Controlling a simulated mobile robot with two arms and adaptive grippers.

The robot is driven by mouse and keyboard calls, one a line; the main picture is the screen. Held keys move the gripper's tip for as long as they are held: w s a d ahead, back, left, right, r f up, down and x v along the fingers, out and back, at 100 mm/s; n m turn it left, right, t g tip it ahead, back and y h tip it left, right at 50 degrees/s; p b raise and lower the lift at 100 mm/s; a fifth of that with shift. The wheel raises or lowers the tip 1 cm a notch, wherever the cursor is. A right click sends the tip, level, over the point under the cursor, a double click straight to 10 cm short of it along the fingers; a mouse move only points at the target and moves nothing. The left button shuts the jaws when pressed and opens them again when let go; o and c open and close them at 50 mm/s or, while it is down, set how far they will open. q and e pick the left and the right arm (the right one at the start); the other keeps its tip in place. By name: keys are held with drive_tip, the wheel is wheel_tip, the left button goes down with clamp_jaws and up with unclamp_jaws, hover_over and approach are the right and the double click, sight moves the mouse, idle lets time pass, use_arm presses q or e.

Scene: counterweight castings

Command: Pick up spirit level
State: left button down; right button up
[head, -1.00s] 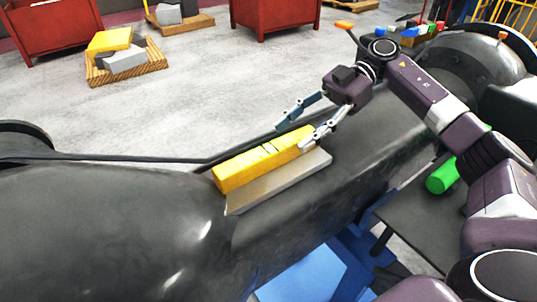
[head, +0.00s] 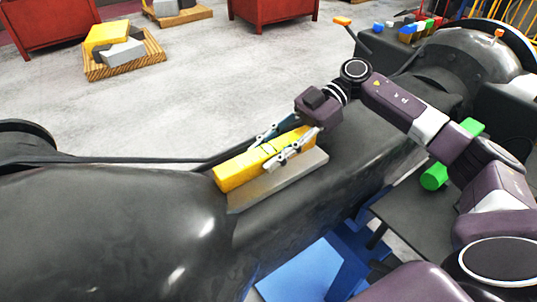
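The spirit level (head: 236,171) is a long yellow bar. It lies on a grey ledge (head: 283,183) on top of a large dark casting (head: 120,220). My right gripper (head: 270,150) reaches down over the level's right half, with one finger on the far side and one on the near side. The fingers are apart and straddle the bar. Whether they touch it cannot be told. My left gripper is not in view.
A green cylinder (head: 434,177) stands by a dark platform at right, partly behind my arm. Small coloured blocks (head: 408,33) sit at the back right. A pallet with blocks (head: 124,68) and red bins (head: 270,12) stand on the open grey floor behind.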

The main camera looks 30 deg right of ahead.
clamp_jaws()
drive_tip(key=shift+r, duration=0.1)
drive_tip(key=shift+r, duration=0.15)
